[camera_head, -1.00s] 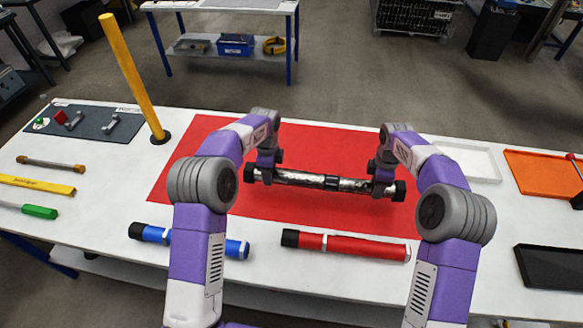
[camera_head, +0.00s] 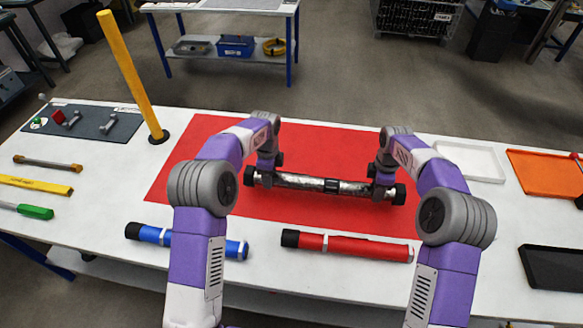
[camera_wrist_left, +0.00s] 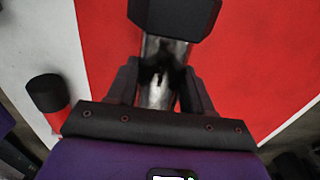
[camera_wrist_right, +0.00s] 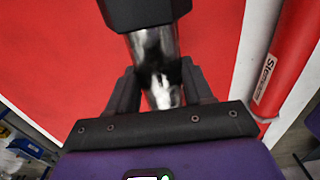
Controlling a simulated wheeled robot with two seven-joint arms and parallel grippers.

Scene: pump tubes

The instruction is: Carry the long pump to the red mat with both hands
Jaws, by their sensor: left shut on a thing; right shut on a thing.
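The long pump (camera_head: 311,183) is a silver tube with black end caps and a black middle band. It lies across the picture over the red mat (camera_head: 215,150); I cannot tell whether it touches the mat. My left gripper (camera_head: 267,175) is shut on the tube near its left end. My right gripper (camera_head: 380,186) is shut on it near its right end. The tube shows between the fingers in the left wrist view (camera_wrist_left: 158,85) and in the right wrist view (camera_wrist_right: 157,75).
A blue tube (camera_head: 163,236) and a red tube (camera_head: 355,248) lie at the table's front. A yellow post (camera_head: 130,75) stands at the left behind the mat. A white tray (camera_head: 470,163), an orange tray (camera_head: 543,175) and a black tray (camera_head: 553,268) are at the right.

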